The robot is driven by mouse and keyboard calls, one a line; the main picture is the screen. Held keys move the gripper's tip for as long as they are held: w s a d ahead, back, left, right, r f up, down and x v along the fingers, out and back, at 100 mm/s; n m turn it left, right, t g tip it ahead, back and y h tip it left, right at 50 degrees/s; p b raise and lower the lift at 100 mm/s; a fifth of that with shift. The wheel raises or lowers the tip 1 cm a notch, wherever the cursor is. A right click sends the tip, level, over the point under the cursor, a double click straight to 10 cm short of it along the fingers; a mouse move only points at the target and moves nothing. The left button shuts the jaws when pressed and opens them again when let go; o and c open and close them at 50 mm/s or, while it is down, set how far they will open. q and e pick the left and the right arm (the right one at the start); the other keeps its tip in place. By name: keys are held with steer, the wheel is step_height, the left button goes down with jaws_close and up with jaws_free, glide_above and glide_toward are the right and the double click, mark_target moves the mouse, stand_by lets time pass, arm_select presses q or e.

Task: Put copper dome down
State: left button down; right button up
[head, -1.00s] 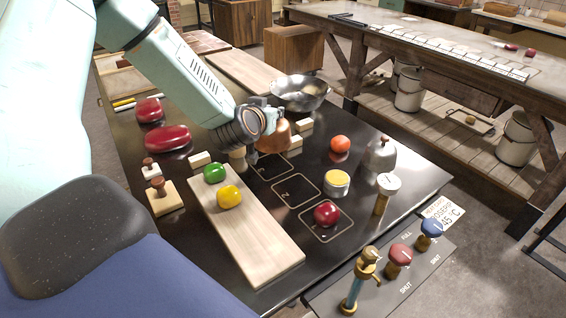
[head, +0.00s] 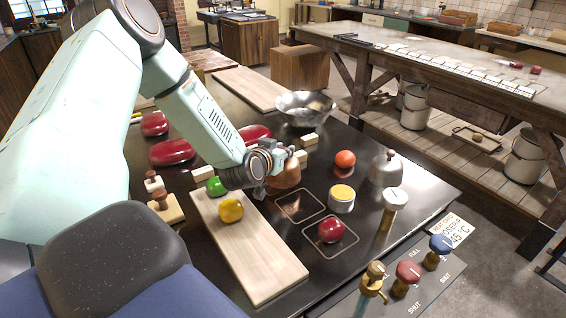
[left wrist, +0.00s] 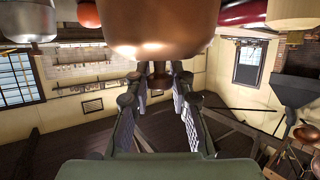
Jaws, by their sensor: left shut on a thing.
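The copper dome (head: 287,175) is partly hidden behind my left gripper (head: 266,180) in the head view. In the left wrist view the copper dome (left wrist: 165,25) fills the top middle, with its knob between the fingers of my left gripper (left wrist: 160,82), which is shut on it. The dome is over or near the first marked square, which is hidden. I cannot tell whether its rim touches the dark tabletop. The second marked square (head: 300,205) is empty. A red ball (head: 331,230) sits on the third. My right gripper is not in view.
A wooden board with a yellow ball (head: 231,210) and a green ball (head: 216,187) lies left of the squares. A metal bowl (head: 305,108) is behind.

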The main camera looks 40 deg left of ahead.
arm_select(q)
step_height(320, 180, down, 3)
steer(key=shift+a+r+b, duration=0.1)
steer(key=shift+b, duration=0.2)
steer(key=shift+a, duration=0.1)
steer(key=shift+d, duration=0.2)
steer(key=shift+f, duration=0.25)
steer(key=c, duration=1.2)
jaws_free()
steer(key=shift+a, duration=0.15)
steer(key=shift+o, duration=0.2)
steer(key=shift+s, duration=0.1)
